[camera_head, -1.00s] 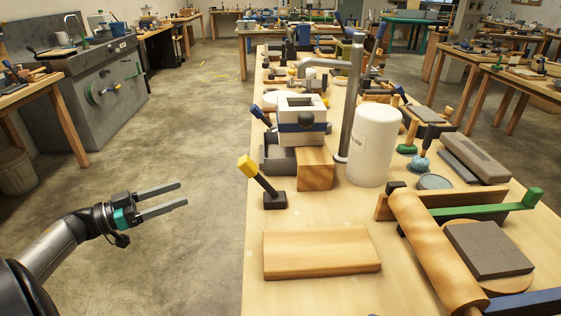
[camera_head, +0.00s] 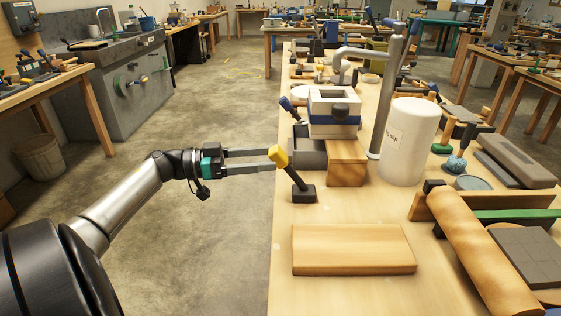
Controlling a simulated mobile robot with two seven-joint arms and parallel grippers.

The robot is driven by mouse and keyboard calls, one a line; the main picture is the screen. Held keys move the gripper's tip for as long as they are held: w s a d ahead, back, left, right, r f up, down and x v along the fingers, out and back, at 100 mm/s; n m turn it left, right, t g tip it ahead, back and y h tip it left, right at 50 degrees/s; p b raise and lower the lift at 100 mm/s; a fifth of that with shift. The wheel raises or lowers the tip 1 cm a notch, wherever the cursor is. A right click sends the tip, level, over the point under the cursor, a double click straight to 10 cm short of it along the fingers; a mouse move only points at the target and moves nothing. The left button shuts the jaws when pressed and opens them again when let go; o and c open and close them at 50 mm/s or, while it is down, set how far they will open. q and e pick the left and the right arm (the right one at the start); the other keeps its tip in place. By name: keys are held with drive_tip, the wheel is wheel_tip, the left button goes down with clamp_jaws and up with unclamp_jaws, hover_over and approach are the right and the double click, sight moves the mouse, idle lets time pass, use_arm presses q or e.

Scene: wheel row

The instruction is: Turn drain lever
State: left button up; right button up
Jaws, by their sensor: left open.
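A lever with a yellow knob (camera_head: 278,156) leans up and left from a small black base (camera_head: 304,193) near the left edge of the workbench. My left gripper (camera_head: 272,161) comes in from the left, its two fingers level and open. The fingertips end at the yellow knob in the picture; I cannot tell whether the knob is between them or touched. No label marks a drain lever. My right gripper is not in view.
A wooden board (camera_head: 353,248) lies in front of the lever base. A wooden block (camera_head: 347,164), a white-and-blue box (camera_head: 333,112) and a white cylinder (camera_head: 409,143) stand behind it. The floor left of the bench is clear.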

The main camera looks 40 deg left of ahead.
sight(281, 157)
use_arm(q)
drive_tip(key=shift+b+x, duration=0.5)
drive_tip(key=shift+x, duration=1.65)
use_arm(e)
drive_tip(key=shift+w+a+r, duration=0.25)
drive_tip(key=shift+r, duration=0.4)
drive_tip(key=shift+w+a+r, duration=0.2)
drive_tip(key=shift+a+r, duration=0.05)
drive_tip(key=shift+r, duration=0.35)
use_arm(q)
clamp_jaws()
